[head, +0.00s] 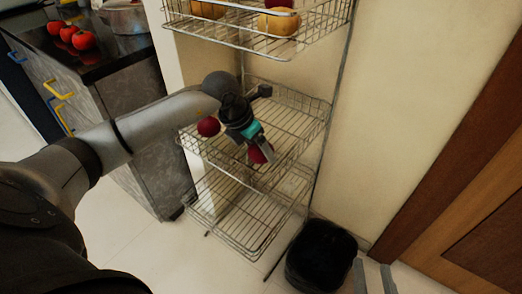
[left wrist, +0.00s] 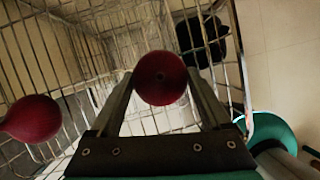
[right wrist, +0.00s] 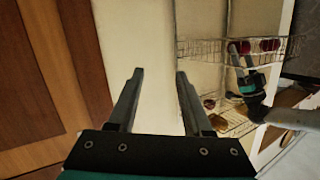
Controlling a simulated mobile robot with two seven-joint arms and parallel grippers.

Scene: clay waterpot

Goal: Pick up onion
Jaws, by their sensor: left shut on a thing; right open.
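A dark red onion (head: 256,154) is at the middle basket of the wire rack, held between the fingers of my left gripper (head: 264,155). In the left wrist view the onion (left wrist: 160,78) sits between the two fingertips (left wrist: 161,80), with the basket wires behind it. A second red onion (head: 208,127) lies apart at the left of the same basket; it also shows at the left of the left wrist view (left wrist: 33,118). My right gripper (right wrist: 160,75) is open and empty, away from the rack; its fingertips (head: 373,268) show at the bottom right of the head view.
The wire rack (head: 245,245) has several tiers; the top basket holds yellowish round items (head: 277,22). A black bin (head: 320,256) stands on the floor right of the rack. A dark counter (head: 95,62) with red tomatoes (head: 83,40) and a pot (head: 124,16) is at the left. A wooden door (head: 470,190) is at the right.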

